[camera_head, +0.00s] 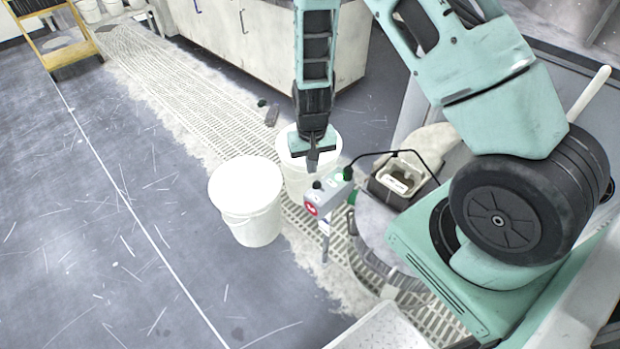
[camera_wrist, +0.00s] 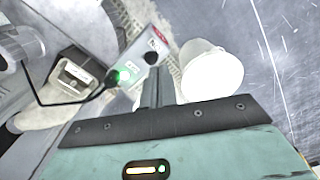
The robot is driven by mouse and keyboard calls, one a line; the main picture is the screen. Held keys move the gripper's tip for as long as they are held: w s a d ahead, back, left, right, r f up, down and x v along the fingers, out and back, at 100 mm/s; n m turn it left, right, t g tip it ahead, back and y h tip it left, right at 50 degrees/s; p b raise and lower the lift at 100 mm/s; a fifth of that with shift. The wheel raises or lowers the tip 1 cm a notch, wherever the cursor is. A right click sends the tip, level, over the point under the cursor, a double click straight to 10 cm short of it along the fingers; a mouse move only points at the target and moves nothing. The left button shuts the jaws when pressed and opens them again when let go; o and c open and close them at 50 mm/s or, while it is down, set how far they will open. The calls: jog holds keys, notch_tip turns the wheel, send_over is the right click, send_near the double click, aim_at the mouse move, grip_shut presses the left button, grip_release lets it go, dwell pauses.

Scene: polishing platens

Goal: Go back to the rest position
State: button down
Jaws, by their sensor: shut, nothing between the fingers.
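My gripper (camera_head: 312,160) points down in the middle of the head view, above the white bucket behind the control box. In the wrist view its fingers (camera_wrist: 158,85) are pressed together with nothing between them. A grey control box (camera_head: 328,192) with a lit green button and a red marking is just below and to the right of the fingers in the head view. The box also shows in the wrist view (camera_wrist: 140,50), just beyond the fingertips. I cannot tell how much space lies between fingers and box.
A white bucket (camera_head: 246,202) stands left of the box, and another (camera_head: 296,172) stands partly hidden behind my gripper. A dark holder (camera_head: 378,190) with a pale insert is to the right. White cabinets (camera_head: 250,35) stand behind. The floor (camera_head: 90,220) at left is open, with scattered scraps.

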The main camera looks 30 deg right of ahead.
jog(key=s+a+r+n+y, duration=0.1)
jog(key=s+a+r+n, duration=0.2)
jog(key=a+r, duration=0.8)
jog(key=s+a+r+n+p, duration=0.1)
jog(key=s+a+r+n, duration=0.3)
jog(key=s+r, duration=0.4)
jog(key=s+a+r+n+p, duration=0.1)
jog(key=s+a+r+n, duration=0.2)
jog(key=s+r, duration=0.6)
jog(key=s+n, duration=0.1)
jog(key=s, duration=0.2)
jog(key=shift+a, duration=0.35)
jog(key=shift+w, duration=0.1)
